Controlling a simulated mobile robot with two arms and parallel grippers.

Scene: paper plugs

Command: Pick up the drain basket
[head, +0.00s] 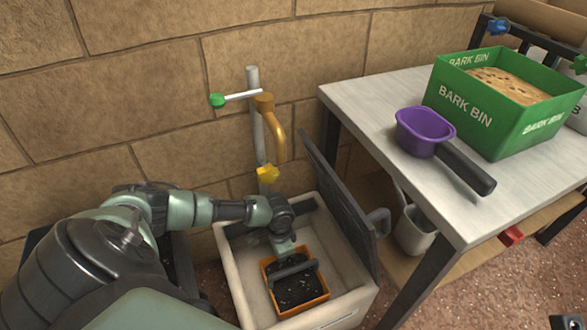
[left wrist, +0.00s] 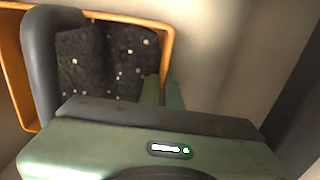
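The drain basket (head: 296,297) is an orange-rimmed tray of dark, speckled material with a thick dark grey handle (head: 293,268). It sits inside the pale basin (head: 241,289). My left gripper (head: 287,252) reaches down into the basin from the left, right at the handle. In the left wrist view the basket's orange rim (left wrist: 120,19) and the handle (left wrist: 40,70) show. The gripper's body hides most of its fingers and the far part of the handle, so its grip is unclear. My right gripper is not in view.
The basin's dark lid (head: 340,195) stands open on its right. A table (head: 375,110) at right bears a purple scoop (head: 424,130) and a green bark bin (head: 465,107).

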